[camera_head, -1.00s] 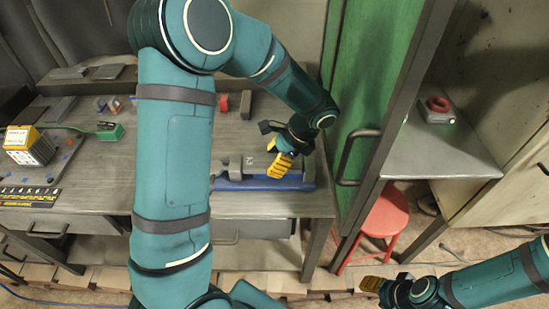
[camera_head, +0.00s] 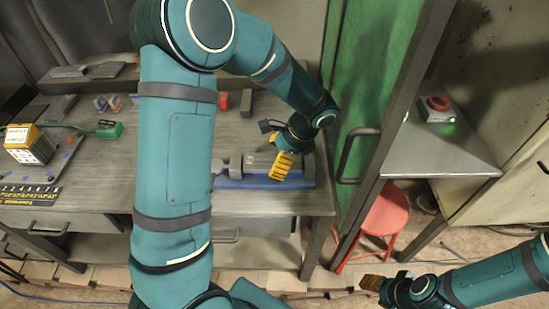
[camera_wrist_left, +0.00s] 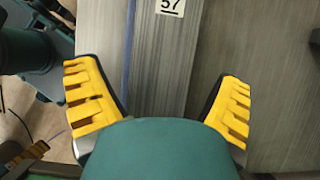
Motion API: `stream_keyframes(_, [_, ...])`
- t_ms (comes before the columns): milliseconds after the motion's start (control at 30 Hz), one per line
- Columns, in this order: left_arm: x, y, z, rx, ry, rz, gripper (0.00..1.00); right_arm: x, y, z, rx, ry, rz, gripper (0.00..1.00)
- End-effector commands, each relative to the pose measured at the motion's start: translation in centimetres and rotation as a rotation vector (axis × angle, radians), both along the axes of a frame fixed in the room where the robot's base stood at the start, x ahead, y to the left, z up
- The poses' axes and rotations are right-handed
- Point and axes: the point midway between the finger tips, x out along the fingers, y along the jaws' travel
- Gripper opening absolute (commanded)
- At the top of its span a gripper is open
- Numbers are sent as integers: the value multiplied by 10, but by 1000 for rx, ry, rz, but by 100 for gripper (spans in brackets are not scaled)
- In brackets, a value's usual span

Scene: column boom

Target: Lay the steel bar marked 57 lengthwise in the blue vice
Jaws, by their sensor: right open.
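The steel bar marked 57 (camera_wrist_left: 158,65) is a grey bar with a white number tag in the left wrist view. In the head view, a grey block that seems to be the bar (camera_head: 259,161) lies along the blue vice (camera_head: 235,184), partly hidden by my left gripper. A blue strip of the vice (camera_wrist_left: 130,45) runs beside the bar in the wrist view. My left gripper (camera_head: 282,170) is over the vice, its yellow fingers (camera_wrist_left: 160,105) spread wide on either side of the bar with gaps. How deep the bar sits cannot be told. My right gripper (camera_head: 372,283) is open, low at right.
The grey workbench (camera_head: 105,172) carries a yellow-topped box (camera_head: 28,148), a green block (camera_head: 109,130) and small parts at left. A green cabinet door (camera_head: 362,85) stands close right of the vice. A red stool (camera_head: 387,212) and a shelf with a red button (camera_head: 438,104) are beyond.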

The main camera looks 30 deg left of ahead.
Motion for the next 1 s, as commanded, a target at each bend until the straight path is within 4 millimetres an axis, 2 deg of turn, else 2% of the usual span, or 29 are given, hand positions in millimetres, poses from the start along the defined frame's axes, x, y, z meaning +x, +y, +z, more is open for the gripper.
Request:
stream_keyframes(367, [0, 0, 5, -1, -1, 1, 93, 0, 0, 0, 0, 0, 0, 47])
stream_keyframes(467, [1, 0, 18, -1, -3, 1, 93, 0, 0, 0, 0, 0, 0, 47])
stream_keyframes(800, [0, 0, 79, -1, -4, 1, 93, 0, 0, 0, 0, 0, 0, 47])
stream_keyframes(1000, [0, 0, 97, 0, -2, 0, 93, 0, 0, 0, 0, 0, 0, 47])
